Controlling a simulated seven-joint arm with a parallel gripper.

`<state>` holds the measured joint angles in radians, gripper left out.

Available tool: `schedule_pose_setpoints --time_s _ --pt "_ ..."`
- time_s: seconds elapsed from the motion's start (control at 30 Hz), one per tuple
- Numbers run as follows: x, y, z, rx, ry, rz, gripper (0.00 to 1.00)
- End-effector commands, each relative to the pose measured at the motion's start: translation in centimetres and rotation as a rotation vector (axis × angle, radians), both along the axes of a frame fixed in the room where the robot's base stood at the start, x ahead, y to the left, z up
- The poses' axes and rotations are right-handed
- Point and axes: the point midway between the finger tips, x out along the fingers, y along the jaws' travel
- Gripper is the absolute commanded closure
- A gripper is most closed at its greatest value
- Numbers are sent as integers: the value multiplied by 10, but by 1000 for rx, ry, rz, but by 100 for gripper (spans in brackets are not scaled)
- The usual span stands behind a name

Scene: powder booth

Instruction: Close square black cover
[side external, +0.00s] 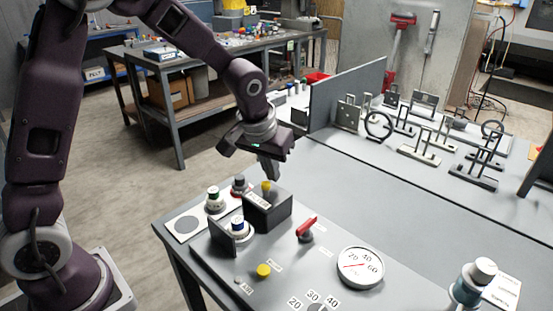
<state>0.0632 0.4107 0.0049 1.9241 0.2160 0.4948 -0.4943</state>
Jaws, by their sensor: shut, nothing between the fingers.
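A square black cover (221,239) stands upright like a raised flap on the panel, just left of a blue-capped button (237,222) on a white base. The button is uncovered from above. Right behind it is a dark square box (270,214) with a small label and a yellow knob (266,187) at its top. My gripper (270,174) is shut and empty, pointing down just above the box and the yellow knob. It is up and to the right of the cover and does not touch it.
A red lever (306,229), a round gauge (361,267) and a yellow button (263,271) are on the panel. Green-topped (214,198) and grey-topped (239,185) knobs stand behind the cover. A white-capped cylinder (474,283) stands at the right. Metal brackets (420,152) fill the back bench.

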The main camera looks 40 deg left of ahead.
Motion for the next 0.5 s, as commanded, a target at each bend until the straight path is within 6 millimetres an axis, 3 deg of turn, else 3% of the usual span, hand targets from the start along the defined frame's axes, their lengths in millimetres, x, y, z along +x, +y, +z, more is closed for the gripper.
schedule_pose_setpoints --time_s 0.5 --pt "-16 -2 0 1 1 -1 100"
